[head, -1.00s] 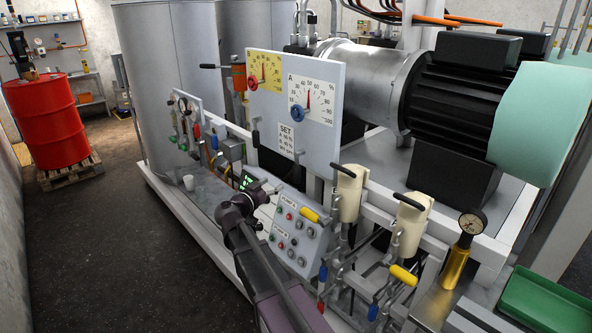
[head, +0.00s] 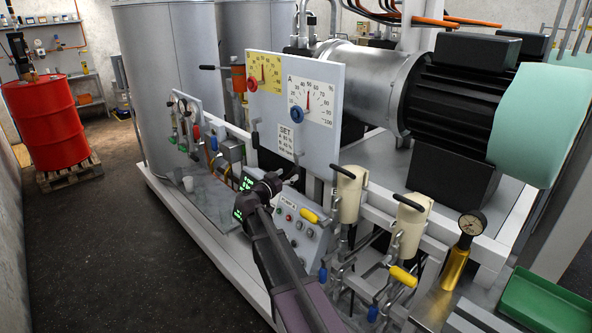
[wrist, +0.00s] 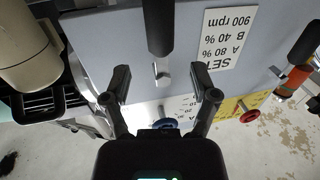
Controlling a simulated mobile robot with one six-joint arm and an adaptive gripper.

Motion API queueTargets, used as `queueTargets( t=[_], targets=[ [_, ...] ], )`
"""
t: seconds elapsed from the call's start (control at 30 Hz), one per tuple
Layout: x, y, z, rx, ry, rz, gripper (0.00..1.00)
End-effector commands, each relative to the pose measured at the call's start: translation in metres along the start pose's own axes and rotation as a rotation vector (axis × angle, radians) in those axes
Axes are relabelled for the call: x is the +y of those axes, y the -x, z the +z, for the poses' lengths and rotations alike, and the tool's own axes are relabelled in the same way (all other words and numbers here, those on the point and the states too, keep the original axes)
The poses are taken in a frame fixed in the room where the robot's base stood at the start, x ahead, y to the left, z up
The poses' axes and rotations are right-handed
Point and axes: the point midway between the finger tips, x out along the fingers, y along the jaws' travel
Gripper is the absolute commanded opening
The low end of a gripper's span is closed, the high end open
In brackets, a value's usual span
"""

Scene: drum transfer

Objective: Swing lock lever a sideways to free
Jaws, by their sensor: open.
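The lock lever below dial A, which I take to be lever a, has a black handle (wrist: 160,28) and a small metal pivot. In the head view the lever (head: 299,152) hangs near the lower edge of the grey dial board (head: 325,140). My gripper (wrist: 164,84) is open and empty; in the wrist view its fingers sit either side of the lever's line, with the handle beyond the tips. No contact shows. In the head view my gripper (head: 283,181) is just below the board; its fingertips are hard to make out. Dial A (head: 309,99) has a blue knob.
A second black lever (head: 255,135) is below yellow dial B (head: 264,70). A SET label (head: 285,136) is beside lever a. A button panel (head: 298,226) lies below my gripper, and a cream cylinder (head: 349,192) stands to the right. Open floor lies at left.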

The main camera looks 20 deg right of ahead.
Motion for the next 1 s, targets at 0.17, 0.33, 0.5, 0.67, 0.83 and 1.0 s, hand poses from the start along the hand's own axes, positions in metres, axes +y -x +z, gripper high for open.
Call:
queueTargets(
  t=[0.17, 0.33, 0.5, 0.67, 0.83, 1.0],
  targets=[
    [-0.001, -0.028, 0.000, 0.000, 0.000, 0.001, 0.76],
    [-0.001, -0.047, 0.000, 0.000, 0.000, 0.001, 0.76],
    [-0.001, -0.055, 0.000, 0.000, 0.000, -0.001, 0.76],
    [0.000, -0.057, 0.000, 0.000, 0.000, -0.001, 0.76],
    [0.000, -0.057, 0.000, 0.000, 0.000, -0.001, 0.76],
    [0.000, -0.057, 0.000, 0.000, 0.000, -0.001, 0.35]
  ],
)
